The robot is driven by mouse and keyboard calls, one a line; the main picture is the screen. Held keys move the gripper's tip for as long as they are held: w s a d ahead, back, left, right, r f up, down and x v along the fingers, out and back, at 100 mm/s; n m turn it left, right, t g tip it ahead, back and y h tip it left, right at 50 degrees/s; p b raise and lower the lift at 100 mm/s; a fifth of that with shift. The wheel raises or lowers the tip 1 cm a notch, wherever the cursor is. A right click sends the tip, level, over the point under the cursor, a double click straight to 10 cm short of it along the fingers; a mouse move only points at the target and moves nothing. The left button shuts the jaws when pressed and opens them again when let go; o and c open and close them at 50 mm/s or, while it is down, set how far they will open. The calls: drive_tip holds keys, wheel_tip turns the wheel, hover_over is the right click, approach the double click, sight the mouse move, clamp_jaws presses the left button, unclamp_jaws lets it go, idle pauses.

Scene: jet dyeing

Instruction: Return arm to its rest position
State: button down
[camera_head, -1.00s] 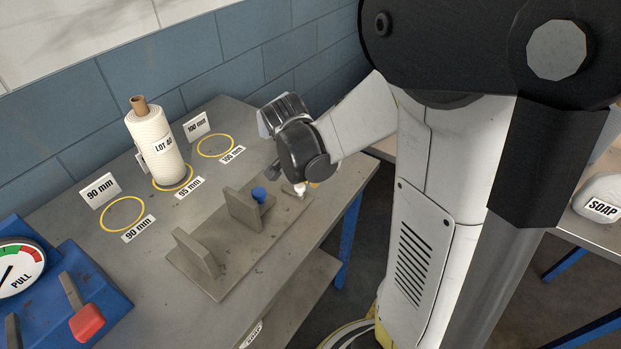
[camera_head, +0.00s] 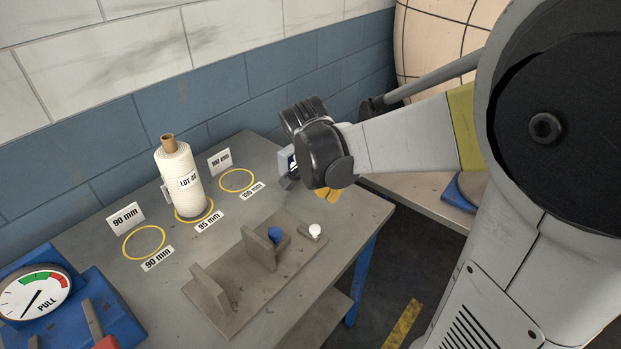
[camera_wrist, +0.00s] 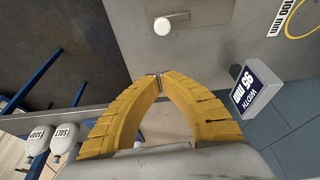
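My gripper (camera_head: 328,194) is above the far right corner of the grey table, beyond the fixture's white knob (camera_head: 315,230). In the wrist view its yellow fingers (camera_wrist: 159,77) curve together and their tips meet, with nothing between them. The arm reaches in from the right, bent at a large black joint.
A white yarn roll marked LOT (camera_head: 180,182) stands upright on the 95 mm ring. The 90 mm ring (camera_head: 144,242) and 100 mm ring (camera_head: 237,180) are empty. A bracketed fixture (camera_head: 222,300), with a blue knob (camera_head: 274,233), and a blue PULL gauge (camera_head: 35,297) occupy the front.

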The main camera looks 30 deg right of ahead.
idle(0.4)
drive_tip(key=s+a+r+n+t+y+b, duration=0.3)
drive_tip(key=s+a+n+t, duration=0.2)
drive_tip(key=s+a+n, duration=0.5)
drive_tip(key=shift+s+a+n+y, duration=0.3)
drive_tip(key=shift+a+n, duration=1.3)
drive_tip(key=shift+a, duration=0.35)
